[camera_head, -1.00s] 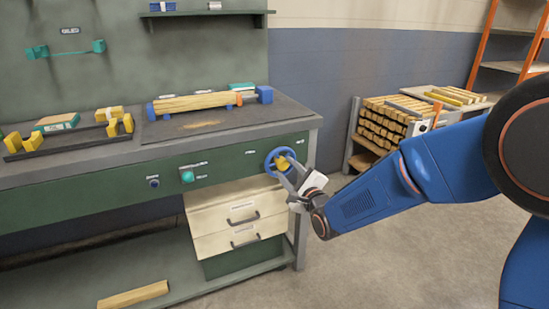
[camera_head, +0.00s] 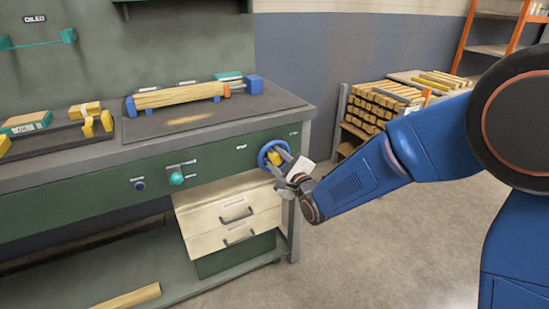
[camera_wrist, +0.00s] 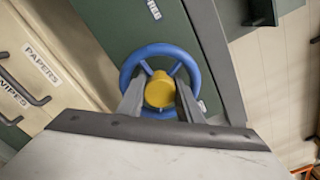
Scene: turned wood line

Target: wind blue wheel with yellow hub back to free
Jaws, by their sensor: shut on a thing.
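The blue wheel (camera_head: 263,152) with a yellow hub (camera_head: 275,158) sits on the green front panel of the bench, near its right end. It also shows in the wrist view as a blue spoked ring (camera_wrist: 203,65) around a round yellow hub (camera_wrist: 160,90). My gripper (camera_head: 277,162) is at the wheel from the lower right. In the wrist view its two grey fingers (camera_wrist: 158,97) lie on either side of the hub, shut on it. The fingers hide part of the rim and spokes. Small labels stand left (camera_head: 242,147) and right (camera_head: 294,134) of the wheel, too small to read surely.
A teal knob (camera_head: 176,178) and a dark blue knob (camera_head: 139,184) are left on the panel. Cream drawers (camera_head: 235,208) stand below the wheel. A wood piece (camera_head: 180,95) lies between blue blocks on the bench top (camera_head: 215,118). Stacked wood (camera_head: 385,105) stands behind my arm.

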